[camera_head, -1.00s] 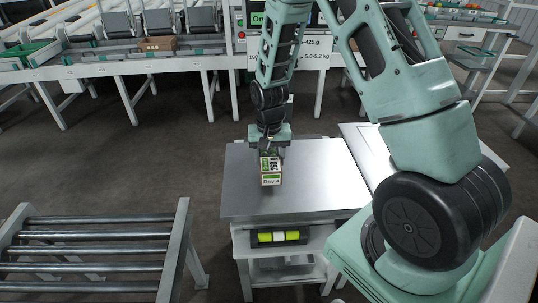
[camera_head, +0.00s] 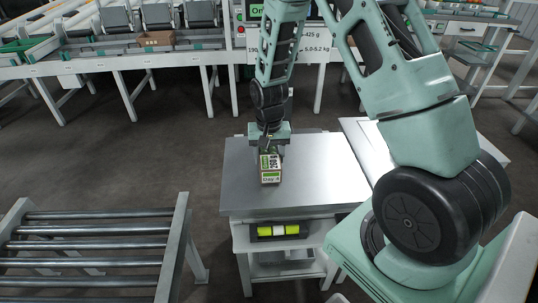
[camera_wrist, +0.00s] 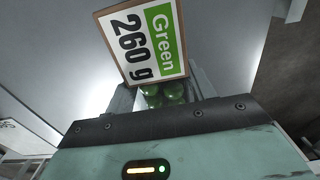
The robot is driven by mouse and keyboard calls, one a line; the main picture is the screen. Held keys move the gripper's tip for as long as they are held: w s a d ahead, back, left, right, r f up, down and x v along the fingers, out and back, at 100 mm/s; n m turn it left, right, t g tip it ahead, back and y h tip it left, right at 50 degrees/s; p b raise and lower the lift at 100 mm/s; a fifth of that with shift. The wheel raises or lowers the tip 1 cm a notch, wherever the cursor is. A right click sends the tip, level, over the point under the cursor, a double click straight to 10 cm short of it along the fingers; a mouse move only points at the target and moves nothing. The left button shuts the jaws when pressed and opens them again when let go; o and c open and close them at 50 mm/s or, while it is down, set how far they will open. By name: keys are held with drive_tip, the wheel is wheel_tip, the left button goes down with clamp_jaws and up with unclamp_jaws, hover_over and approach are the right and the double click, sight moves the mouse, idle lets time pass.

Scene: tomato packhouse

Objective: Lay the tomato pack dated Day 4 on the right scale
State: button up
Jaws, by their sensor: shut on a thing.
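My gripper (camera_head: 269,148) is shut on a tomato pack (camera_head: 270,178) over the left part of a steel-topped stand (camera_head: 316,180). The pack's front label reads Day 4, though the print is blurred in the head view. I cannot tell from these views whether this stand is the right scale.
A roller conveyor (camera_head: 93,229) stands at the lower left. A pale surface (camera_head: 357,134) adjoins the stand on the right, partly hidden by my arm. Sorting benches (camera_head: 120,66) run along the back. The stand's top is clear right of the pack.

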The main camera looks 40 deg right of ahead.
drive_tip(key=shift+f, duration=0.25)
drive_tip(key=o, duration=1.2)
drive_tip(key=shift+o, duration=0.2)
wheel_tip(320, 180, up, 17)
drive_tip(key=p, duration=0.1)
drive_tip(key=shift+r+p, duration=0.2)
drive_tip(key=shift+p, duration=0.2)
